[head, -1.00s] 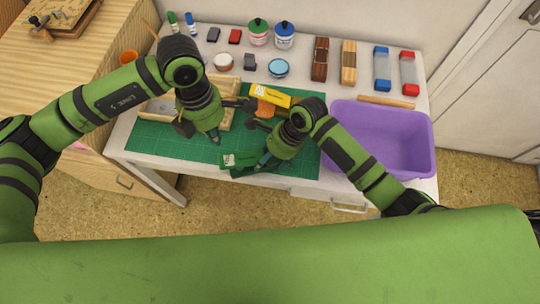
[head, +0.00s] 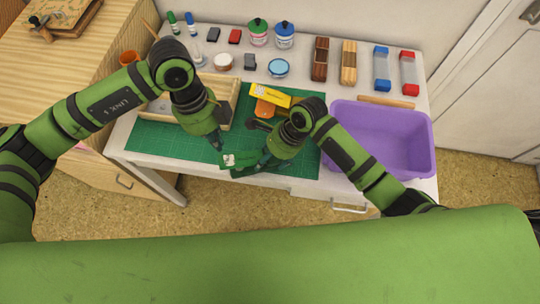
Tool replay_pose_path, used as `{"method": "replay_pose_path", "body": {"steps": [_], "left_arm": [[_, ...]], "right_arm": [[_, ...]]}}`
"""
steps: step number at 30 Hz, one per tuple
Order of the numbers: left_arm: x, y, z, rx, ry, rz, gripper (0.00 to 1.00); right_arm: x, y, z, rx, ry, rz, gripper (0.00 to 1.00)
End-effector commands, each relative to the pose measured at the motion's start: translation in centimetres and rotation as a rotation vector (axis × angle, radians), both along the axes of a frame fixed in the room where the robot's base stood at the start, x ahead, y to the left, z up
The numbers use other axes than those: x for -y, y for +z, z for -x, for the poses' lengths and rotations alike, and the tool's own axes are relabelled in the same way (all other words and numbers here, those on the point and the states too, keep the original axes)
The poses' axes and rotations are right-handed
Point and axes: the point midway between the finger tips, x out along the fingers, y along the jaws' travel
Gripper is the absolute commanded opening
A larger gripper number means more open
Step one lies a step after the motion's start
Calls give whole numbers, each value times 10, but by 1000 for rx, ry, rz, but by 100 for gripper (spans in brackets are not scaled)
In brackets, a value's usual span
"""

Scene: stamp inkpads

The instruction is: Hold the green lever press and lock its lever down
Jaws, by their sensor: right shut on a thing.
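The green lever press (head: 240,169) lies at the front edge of the green mat, with a small white patch showing at its left end. My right gripper (head: 263,160) is shut on the right part of the press, and my wrist hides some of it. My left gripper (head: 218,147) points down just above and left of the press's left end. Its fingertips look together and hold nothing visible. I cannot tell whether they touch the press, and the lever's position is too small to make out.
The green cutting mat (head: 165,142) has free room to the left. A yellow box (head: 268,95) and an orange thing (head: 264,108) lie behind the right gripper. A wooden tray (head: 230,100) is behind the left gripper. A purple bin (head: 385,140) stands right.

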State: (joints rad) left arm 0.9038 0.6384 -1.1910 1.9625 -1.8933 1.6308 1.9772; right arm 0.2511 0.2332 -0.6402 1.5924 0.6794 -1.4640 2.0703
Motion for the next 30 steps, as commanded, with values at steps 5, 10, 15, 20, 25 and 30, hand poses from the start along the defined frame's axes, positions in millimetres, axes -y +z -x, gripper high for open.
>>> {"method": "replay_pose_path", "body": {"steps": [5, 10, 15, 20, 25, 30], "left_arm": [[0, -10, 0, -8, 34, -5, 0], [0, -30, 1, -8, 33, -5, 0], [0, -50, 1, -8, 32, -4, 0], [0, -62, 0, -6, 30, -3, 0], [0, -67, 0, -5, 30, -4, 0], [0, -67, 0, -5, 29, -3, 0]], "right_arm": [[2, -5, 5, -14, 2, 10, 30], [3, -6, 5, -15, 2, 11, 30], [3, -6, 6, -16, 3, 11, 30], [3, -6, 6, -16, 3, 11, 30], [3, -6, 6, -16, 3, 11, 30], [3, -6, 6, -16, 3, 12, 30]]}}
